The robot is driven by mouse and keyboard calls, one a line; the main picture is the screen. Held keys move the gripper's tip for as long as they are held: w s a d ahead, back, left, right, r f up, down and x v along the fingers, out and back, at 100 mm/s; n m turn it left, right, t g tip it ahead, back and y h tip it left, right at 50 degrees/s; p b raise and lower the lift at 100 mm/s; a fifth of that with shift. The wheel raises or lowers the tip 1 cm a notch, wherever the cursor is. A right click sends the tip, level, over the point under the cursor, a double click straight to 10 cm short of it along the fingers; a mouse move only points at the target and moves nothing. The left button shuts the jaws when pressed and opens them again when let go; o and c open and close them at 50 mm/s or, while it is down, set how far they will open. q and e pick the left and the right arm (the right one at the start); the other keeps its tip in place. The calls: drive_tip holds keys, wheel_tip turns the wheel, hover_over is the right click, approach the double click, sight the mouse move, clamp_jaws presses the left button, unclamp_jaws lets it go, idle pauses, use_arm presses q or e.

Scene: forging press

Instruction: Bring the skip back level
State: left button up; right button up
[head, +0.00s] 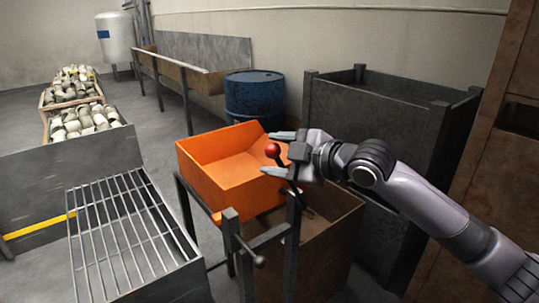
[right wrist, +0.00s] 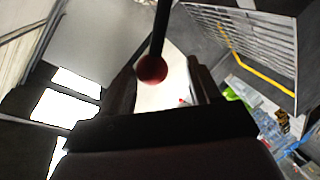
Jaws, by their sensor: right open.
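The orange skip (head: 215,178) sits tilted in a dark post frame (head: 233,240) in the head view, and its inside looks empty. A lever with a red ball knob (head: 272,150) rises beside the skip's right side. My right gripper (head: 274,155) is open, with one finger on each side of the knob. In the right wrist view the red knob (right wrist: 152,68) lies between the two open fingers on its dark rod. I cannot tell whether the fingers touch it. The gripper hides part of the skip's right edge. My left gripper is not in view.
A brown open bin (head: 335,235) stands below and right of the skip. A tall dark container (head: 375,120) is behind my right arm. A blue drum (head: 253,95) stands behind the skip. A barred grate table (head: 125,235) is at left, with crates of metal pieces (head: 85,122) beyond.

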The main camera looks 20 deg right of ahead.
drive_tip(key=shift+b+v, duration=0.3)
drive_tip(key=shift+v, duration=2.05)
drive_tip(key=shift+f, duration=0.1)
drive_tip(key=s+a+f+m+g+h, duration=0.25)
drive_tip(key=s+f, duration=0.35)
drive_tip(key=f, duration=0.4)
drive_tip(key=s+a+f+m+g+h, duration=0.1)
drive_tip(key=s+f+m, duration=0.4)
drive_tip(key=f, duration=0.5)
drive_tip(key=s+d+f+m+g+h, duration=0.1)
drive_tip(key=s+d+f+m+g, duration=0.15)
drive_tip(key=s, duration=0.35)
drive_tip(key=s+d+f+m+g+h, duration=0.1)
drive_tip(key=s+f+m+h, duration=0.1)
drive_tip(key=s+f, duration=0.35)
drive_tip(key=s+d+f+m+g+h, duration=0.1)
drive_tip(key=s+d+f+m+g, duration=0.15)
drive_tip(key=s, duration=0.55)
drive_tip(key=w+a+f+t+y+p, duration=0.1)
drive_tip(key=w+a+f+t, duration=0.2)
drive_tip(key=w+f+t, duration=0.3)
drive_tip(key=shift+f+t+y, duration=0.35)
drive_tip(key=shift+f+t, duration=0.2)
drive_tip(key=shift+f, duration=0.45)
drive_tip(key=shift+w, duration=0.15)
